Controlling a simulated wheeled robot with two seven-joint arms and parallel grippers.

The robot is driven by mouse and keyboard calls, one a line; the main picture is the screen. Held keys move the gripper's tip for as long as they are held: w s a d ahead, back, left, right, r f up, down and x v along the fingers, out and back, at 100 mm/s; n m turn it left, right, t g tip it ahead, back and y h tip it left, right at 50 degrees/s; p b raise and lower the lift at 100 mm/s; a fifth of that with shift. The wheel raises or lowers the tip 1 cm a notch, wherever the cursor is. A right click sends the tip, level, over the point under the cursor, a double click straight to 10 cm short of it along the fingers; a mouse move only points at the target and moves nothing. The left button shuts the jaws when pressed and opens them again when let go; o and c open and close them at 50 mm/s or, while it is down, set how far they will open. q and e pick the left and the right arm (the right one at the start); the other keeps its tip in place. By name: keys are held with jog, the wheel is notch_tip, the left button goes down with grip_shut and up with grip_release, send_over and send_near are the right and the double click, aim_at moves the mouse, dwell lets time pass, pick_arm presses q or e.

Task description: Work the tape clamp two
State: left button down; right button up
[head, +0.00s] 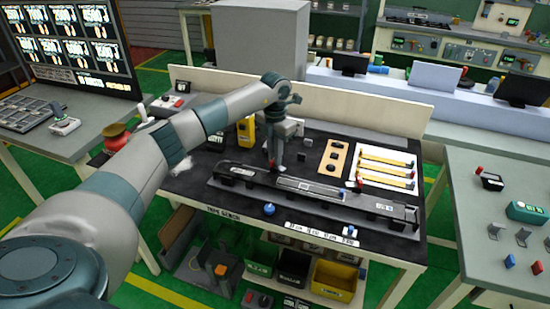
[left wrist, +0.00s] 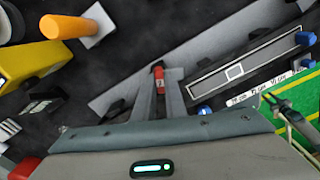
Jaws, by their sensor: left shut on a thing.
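My left gripper (head: 272,161) reaches over the black table to the left part of a long dark trim fixture (head: 345,199). In the left wrist view its fingers (left wrist: 158,90) are closed on a small red clamp piece (left wrist: 158,73) with a pale mark, which I cannot read surely. The piece sits at the grey rail (left wrist: 125,92) of the fixture. In the head view the fingers mostly hide it. Another red-topped part (head: 360,182) stands farther right on the fixture. A blue knob (head: 269,209) is in front. My right gripper is not in view.
A white board with yellow strips (head: 387,169) and a tan board with black pieces (head: 332,159) lie behind the fixture. A yellow device (head: 246,131) stands behind my gripper. A label strip (head: 322,234) lies in front. The front left table top is fairly clear.

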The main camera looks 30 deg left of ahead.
pick_arm(q)
jog(key=shift+n, duration=0.4)
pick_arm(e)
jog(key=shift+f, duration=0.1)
pick_arm(q)
jog(key=shift+r, duration=0.1)
jog(key=c, duration=1.8)
grip_release()
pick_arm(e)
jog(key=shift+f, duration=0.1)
